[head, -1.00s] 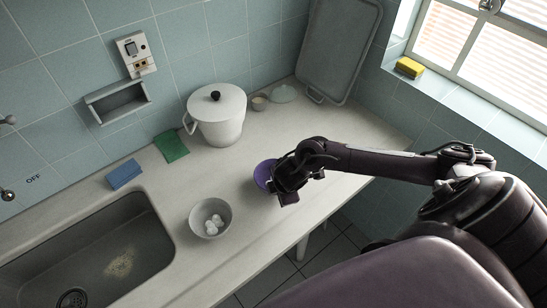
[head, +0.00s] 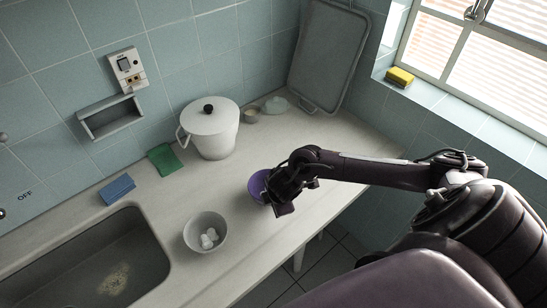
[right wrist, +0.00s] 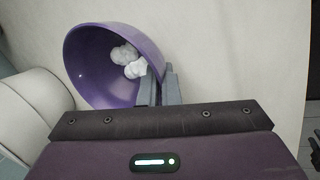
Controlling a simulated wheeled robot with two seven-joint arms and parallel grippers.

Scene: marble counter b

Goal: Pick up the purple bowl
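The purple bowl (head: 256,185) stands on the counter near its front edge, partly hidden by my right gripper. In the right wrist view the bowl (right wrist: 95,65) shows its inside, with white rounded lumps (right wrist: 128,62) in it. My right gripper (head: 279,196) is at the bowl's right side. In the right wrist view its fingers (right wrist: 160,85) are close together at the rim, one inside and one outside, with the bowl's wall between them. Whether the bowl is clear of the counter cannot be told. My left gripper is in neither view.
A grey bowl (head: 190,234) with white lumps stands to the left, near the sink (head: 90,270). A white lidded pot (head: 210,130) stands behind. A green cloth (head: 164,159) and a blue sponge (head: 117,189) lie farther left. A tray (head: 328,55) leans on the wall.

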